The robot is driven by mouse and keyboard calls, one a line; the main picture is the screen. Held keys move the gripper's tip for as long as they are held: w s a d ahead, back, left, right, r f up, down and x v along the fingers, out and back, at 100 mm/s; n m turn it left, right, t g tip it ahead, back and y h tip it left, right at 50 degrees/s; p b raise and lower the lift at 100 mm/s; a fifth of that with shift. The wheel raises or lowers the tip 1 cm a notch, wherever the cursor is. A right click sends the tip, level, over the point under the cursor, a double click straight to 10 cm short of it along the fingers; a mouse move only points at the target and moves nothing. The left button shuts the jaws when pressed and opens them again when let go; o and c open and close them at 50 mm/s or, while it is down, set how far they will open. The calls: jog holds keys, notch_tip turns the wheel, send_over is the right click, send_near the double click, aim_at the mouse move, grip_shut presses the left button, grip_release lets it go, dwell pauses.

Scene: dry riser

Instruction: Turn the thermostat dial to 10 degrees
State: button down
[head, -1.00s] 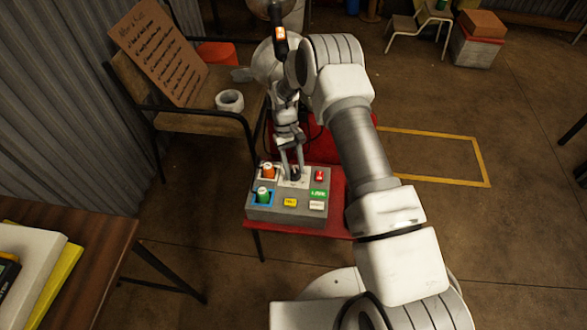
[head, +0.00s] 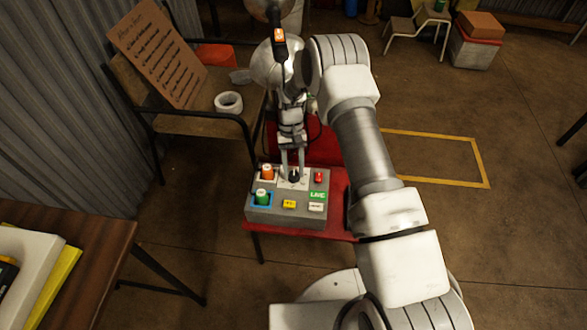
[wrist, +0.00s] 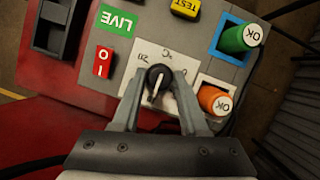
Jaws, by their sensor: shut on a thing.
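The thermostat dial is a black round knob (wrist: 157,80) with a pale pointer line, on a white marked plate (wrist: 180,100) on a grey control box (head: 262,216). In the head view the dial (head: 294,176) shows low between my fingers. My gripper (wrist: 160,98) is shut on the dial, one finger on each side of it. In the wrist view the pointer line runs down and slightly left. The markings on the plate are partly hidden and too small to read surely.
The box carries an orange knob (head: 267,172), a green knob (head: 262,196), a red switch (head: 318,177), a green LIVE label (head: 318,195) and a yellow TEST label (head: 289,204). It stands on a red chair (head: 337,205). A bench (head: 190,121) is behind left.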

jog(key=shift+c, duration=2.2)
grip_release()
jog(key=n, duration=0.1)
jog(key=n+h, duration=0.1)
jog(key=n, duration=0.1)
jog(key=shift+a+r+n, duration=0.1)
jog(key=shift+a+n, duration=0.1)
jog(key=shift+n, duration=0.1)
jog(key=n+t+h+p, duration=0.1)
jog(key=n, duration=0.2)
jog(key=shift+s, duration=0.15)
jog(key=n+p, duration=0.1)
jog(key=n, duration=0.1)
jog(key=n+t+h+p, duration=0.1)
jog(key=n, duration=0.1)
jog(key=shift+s+a+r+h, duration=0.1)
jog(key=shift+h, duration=0.2)
jog(key=n+t+p, duration=0.1)
jog(key=n, duration=0.3)
jog(key=shift+s+t+p, duration=0.1)
jog(key=shift+t+p, duration=0.2)
jog(key=shift+p, duration=0.1)
jog(key=a+p+v, duration=0.1)
jog(key=p+v, duration=0.3)
jog(key=v, duration=1.4)
jog(key=s+d+r+m+t+p, duration=0.1)
jog(key=d+r+m+p, duration=0.1)
jog(key=r, duration=1.3)
jog(key=shift+d+p, duration=0.3)
jog(key=shift+d, duration=0.2)
